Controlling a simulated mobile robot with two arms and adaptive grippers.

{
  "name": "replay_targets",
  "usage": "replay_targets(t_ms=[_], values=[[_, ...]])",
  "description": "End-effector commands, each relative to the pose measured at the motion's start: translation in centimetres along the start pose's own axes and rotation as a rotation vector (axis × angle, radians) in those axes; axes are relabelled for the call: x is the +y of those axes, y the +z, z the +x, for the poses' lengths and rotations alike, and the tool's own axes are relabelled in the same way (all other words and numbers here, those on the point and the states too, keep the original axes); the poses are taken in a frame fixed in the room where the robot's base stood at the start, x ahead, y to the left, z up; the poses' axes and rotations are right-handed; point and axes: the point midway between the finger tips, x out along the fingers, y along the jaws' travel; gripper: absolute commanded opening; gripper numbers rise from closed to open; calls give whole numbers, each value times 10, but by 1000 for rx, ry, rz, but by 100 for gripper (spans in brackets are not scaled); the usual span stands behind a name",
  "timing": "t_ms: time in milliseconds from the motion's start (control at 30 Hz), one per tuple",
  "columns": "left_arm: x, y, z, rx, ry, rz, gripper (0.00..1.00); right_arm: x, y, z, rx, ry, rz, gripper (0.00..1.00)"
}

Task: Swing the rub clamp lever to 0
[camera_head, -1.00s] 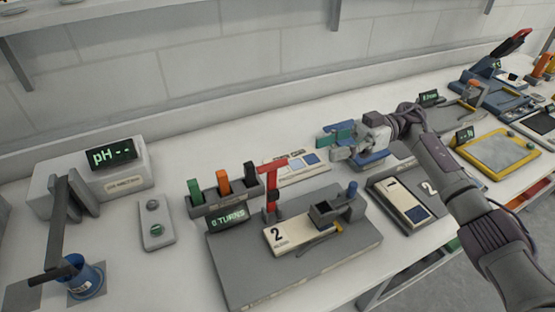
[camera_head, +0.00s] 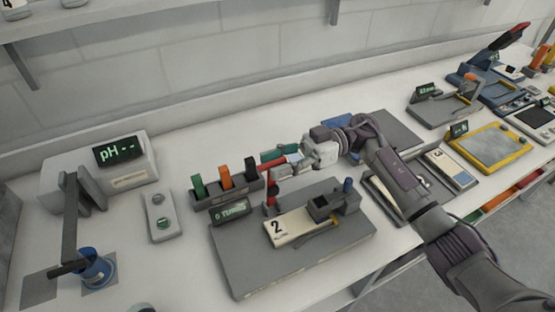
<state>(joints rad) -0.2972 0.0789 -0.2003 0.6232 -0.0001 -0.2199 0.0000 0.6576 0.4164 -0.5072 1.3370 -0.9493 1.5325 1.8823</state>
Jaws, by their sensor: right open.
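The red clamp lever (camera_head: 270,187) stands upright at the back edge of the grey rub station, with its red bar at the top. The station's base plate (camera_head: 240,272) carries a white card marked 2 (camera_head: 283,230) under a dark block with a blue knob (camera_head: 347,185). A display reading 0 TURNS (camera_head: 231,213) is left of the lever. My right gripper (camera_head: 286,162) is open at the lever's top bar, reaching in from the right. Its fingers overlap the bar, and I cannot tell if they touch it. My left gripper is not in view.
A rack (camera_head: 228,194) with green, orange and black handles stands just left of the lever. A pH meter (camera_head: 118,150) and a blue cup (camera_head: 95,268) are at the left. A yellow-framed tray (camera_head: 489,146) lies at the right. The table behind the rack is clear.

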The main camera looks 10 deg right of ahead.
Motion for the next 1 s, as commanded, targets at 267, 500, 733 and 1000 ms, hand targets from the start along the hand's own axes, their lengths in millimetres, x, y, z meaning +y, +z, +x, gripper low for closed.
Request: replay_targets(t_ms=[267,500,733,1000], values=[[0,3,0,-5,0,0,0,0,0,0,0,0,0,3],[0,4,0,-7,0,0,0,0,0,0,0,0,0,0],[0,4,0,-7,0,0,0,-2,0,-1,-1,0,-11,0],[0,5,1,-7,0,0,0,-18,6,-1,-3,0,-119,0]])
